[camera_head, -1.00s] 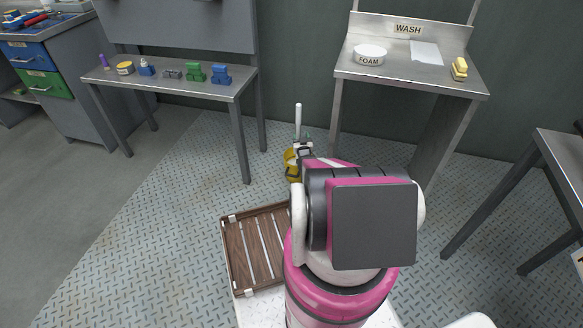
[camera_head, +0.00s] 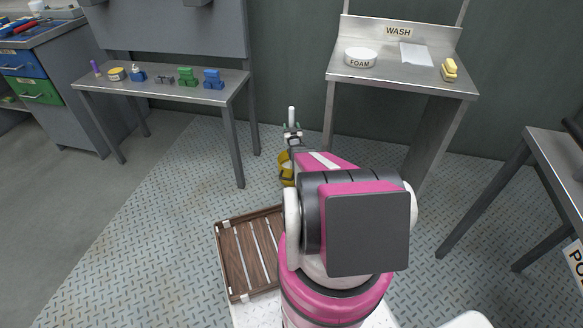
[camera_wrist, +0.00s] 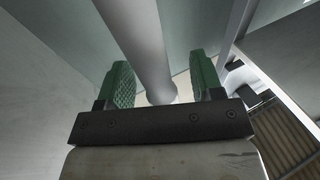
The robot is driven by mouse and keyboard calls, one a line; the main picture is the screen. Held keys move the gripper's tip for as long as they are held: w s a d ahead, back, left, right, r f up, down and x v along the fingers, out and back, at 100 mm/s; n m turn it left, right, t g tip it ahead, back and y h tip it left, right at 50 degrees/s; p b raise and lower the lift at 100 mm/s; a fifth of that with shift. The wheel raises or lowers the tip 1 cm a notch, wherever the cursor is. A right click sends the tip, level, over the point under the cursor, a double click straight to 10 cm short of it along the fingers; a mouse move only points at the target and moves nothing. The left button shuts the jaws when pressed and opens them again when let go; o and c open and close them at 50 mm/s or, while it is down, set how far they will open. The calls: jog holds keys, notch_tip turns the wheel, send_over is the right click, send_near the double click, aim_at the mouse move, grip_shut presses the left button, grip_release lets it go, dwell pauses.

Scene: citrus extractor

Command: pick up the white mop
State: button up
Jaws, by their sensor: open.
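The white mop shows as an upright white handle (camera_head: 291,115) in the head view, rising above my gripper (camera_head: 292,134) near the yellow bucket. In the wrist view the pale handle (camera_wrist: 143,42) runs down from the top edge and ends between the two green finger pads of my gripper (camera_wrist: 162,78). The pads are spread apart, with a gap on each side of the handle. The handle is nearer the left pad. The mop's head is hidden.
A yellow bucket (camera_head: 286,172) stands on the floor, partly behind my arm. A wash table (camera_head: 400,78) with a foam dish (camera_head: 361,57) is to the right. A grey bench (camera_head: 165,88) with small items is to the left. A slatted wooden tray (camera_head: 232,262) is beside my arm.

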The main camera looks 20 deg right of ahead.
jog(key=shift+w+d+r, duration=0.1)
jog(key=shift+w+d, duration=0.05)
jog(key=shift+w, duration=0.4)
jog(key=c, duration=1)
jog(key=shift+r, duration=0.15)
